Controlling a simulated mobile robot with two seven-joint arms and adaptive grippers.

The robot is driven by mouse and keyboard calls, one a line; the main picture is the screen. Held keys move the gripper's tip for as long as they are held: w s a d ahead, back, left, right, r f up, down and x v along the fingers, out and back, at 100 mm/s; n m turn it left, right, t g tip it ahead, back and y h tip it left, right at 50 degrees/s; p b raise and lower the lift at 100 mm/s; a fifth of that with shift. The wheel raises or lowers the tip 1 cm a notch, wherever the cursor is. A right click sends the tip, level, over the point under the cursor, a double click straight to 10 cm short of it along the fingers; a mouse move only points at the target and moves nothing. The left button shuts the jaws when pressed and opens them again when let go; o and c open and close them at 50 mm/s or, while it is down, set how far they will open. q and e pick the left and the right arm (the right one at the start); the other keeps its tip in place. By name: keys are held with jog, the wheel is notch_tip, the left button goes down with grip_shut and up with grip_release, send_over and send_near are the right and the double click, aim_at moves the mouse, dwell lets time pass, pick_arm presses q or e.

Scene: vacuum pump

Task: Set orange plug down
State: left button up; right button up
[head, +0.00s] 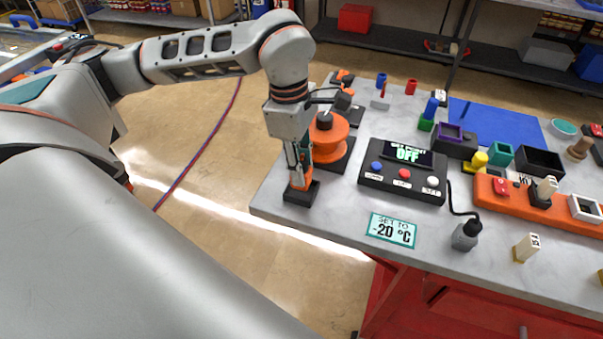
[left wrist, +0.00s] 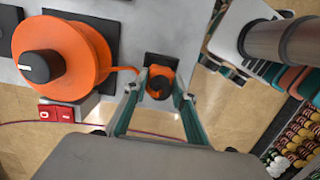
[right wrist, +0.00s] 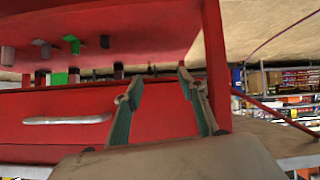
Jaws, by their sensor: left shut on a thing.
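My left gripper (head: 300,178) points down at the left front corner of the table. It is shut on the orange plug, which also shows between the fingertips in the left wrist view (left wrist: 161,72). The plug is over a small black block (head: 301,194) on the table. The fingers hide part of the plug, and I cannot tell whether it is fully seated. My right gripper (right wrist: 158,77) shows only in the right wrist view, where its fingers are apart and empty.
An orange round unit with a black knob (head: 326,135) stands close behind the plug. A black control box (head: 403,171) reading OFF is to the right. A sign (head: 392,229) reads -20 °C. In the right wrist view, a red cabinet (right wrist: 165,123) faces my right gripper.

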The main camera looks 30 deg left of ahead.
pick_arm(q)
notch_tip(320, 180, down, 2)
jog(key=shift+f, duration=0.25)
jog(key=shift+f, duration=0.15)
jog(key=o, duration=1.2)
jog(key=shift+c, duration=0.2)
jog(key=shift+r, duration=0.35)
jog(key=r, duration=0.3)
jog(key=a+r, duration=0.1)
jog(key=r, duration=0.7)
jog(key=shift+s+a+r, duration=0.15)
jog(key=shift+a+r, duration=0.05)
jog(key=shift+a, duration=0.05)
